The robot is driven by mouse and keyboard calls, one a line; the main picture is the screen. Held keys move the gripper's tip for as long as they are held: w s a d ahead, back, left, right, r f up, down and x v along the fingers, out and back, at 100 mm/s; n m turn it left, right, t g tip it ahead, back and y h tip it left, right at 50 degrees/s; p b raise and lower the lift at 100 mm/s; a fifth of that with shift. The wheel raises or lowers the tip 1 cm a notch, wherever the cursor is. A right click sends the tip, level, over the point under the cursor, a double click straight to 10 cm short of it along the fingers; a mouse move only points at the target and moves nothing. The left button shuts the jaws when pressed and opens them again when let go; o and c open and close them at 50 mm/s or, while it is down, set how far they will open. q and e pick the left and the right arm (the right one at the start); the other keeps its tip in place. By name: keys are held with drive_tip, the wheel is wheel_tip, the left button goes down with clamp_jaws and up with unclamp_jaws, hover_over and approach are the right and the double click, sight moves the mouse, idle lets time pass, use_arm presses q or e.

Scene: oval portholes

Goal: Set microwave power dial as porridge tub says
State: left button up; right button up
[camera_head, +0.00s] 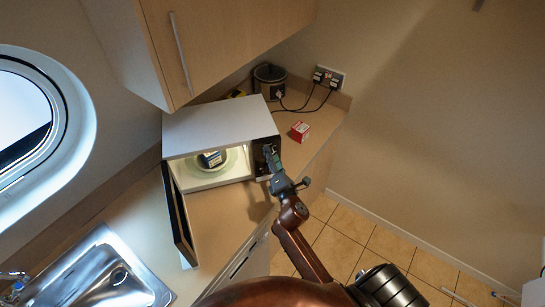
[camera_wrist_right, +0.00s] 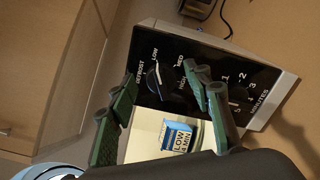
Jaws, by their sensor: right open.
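The white microwave (camera_head: 222,122) stands on the counter with its door (camera_head: 181,218) open. The porridge tub (camera_head: 212,158) is inside on the plate; in the right wrist view the blue and white tub (camera_wrist_right: 177,138) reads LOW and a MIN figure, apparently 4. The power dial (camera_wrist_right: 158,84) is marked DEFROST, LOW, MED and HIGH. Its pale pointer line seems to lie toward LOW, but part of the dial is hard to read. My right gripper (camera_head: 272,160) is open at the control panel, its fingers apart on either side of the power dial. My left gripper is not in view.
The minutes dial (camera_wrist_right: 238,96) is beside the power dial, partly behind a finger. A red box (camera_head: 300,131) and a dark cooker (camera_head: 269,79) stand on the counter behind. A sink (camera_head: 98,275) is at lower left; a cupboard (camera_head: 215,40) hangs above.

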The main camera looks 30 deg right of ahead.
drive_tip(key=v, duration=1.2)
idle(0.3)
